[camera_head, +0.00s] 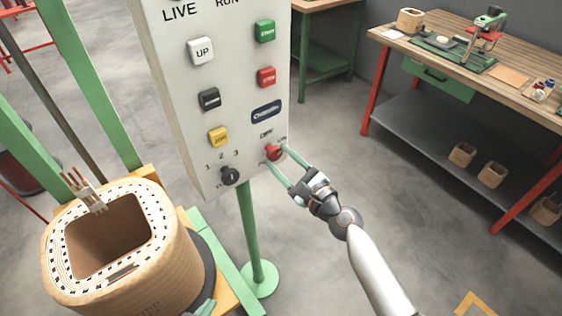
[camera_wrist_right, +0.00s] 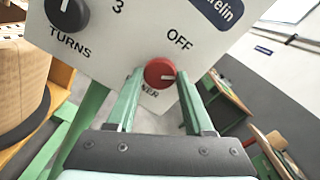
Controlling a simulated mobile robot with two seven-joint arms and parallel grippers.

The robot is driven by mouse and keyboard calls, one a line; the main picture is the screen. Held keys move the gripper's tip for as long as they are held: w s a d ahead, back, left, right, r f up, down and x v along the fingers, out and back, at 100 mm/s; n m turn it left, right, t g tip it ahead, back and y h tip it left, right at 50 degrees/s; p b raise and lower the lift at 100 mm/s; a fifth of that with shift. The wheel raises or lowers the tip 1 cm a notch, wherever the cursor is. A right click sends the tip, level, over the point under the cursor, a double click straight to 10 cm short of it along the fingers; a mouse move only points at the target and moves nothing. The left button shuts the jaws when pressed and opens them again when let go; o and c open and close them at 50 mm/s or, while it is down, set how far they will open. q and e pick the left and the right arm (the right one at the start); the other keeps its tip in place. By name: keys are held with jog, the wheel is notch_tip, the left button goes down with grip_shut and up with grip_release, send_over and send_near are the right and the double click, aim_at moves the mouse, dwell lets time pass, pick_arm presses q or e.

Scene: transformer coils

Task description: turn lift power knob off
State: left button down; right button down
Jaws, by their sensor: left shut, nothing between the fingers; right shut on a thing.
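The red lift power knob (camera_head: 273,153) is at the lower right of the white control panel (camera_head: 190,120). My right gripper (camera_head: 275,152) is shut on the knob, one green finger on each side. In the right wrist view the red knob (camera_wrist_right: 160,72) sits between the fingertips. Its pale mark points right and slightly down, and the word OFF is printed above right of it. The label below is partly hidden by the knob and fingers. My left gripper (camera_head: 205,308) shows only as green tips at the bottom edge, shut and empty beside the coil.
A black turns knob (camera_head: 231,176) is left of the red one, with several buttons above. A green post (camera_head: 254,230) carries the panel. A wooden coil (camera_head: 160,260) stands at lower left. A workbench (camera_head: 460,60) is at right. Clear floor lies between panel and bench.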

jog(key=n+b, duration=0.1)
jog(key=n, duration=0.5)
jog(key=shift+b, duration=0.3)
jog(key=n, duration=0.5)
jog(key=shift+d+b, duration=0.1)
jog(key=shift+b, duration=0.25)
jog(key=shift+n, duration=0.4)
jog(key=shift+c, duration=1.4)
grip_release()
jog(key=shift+r, duration=0.1)
jog(key=v, duration=1.2)
jog(key=shift+s, duration=0.2)
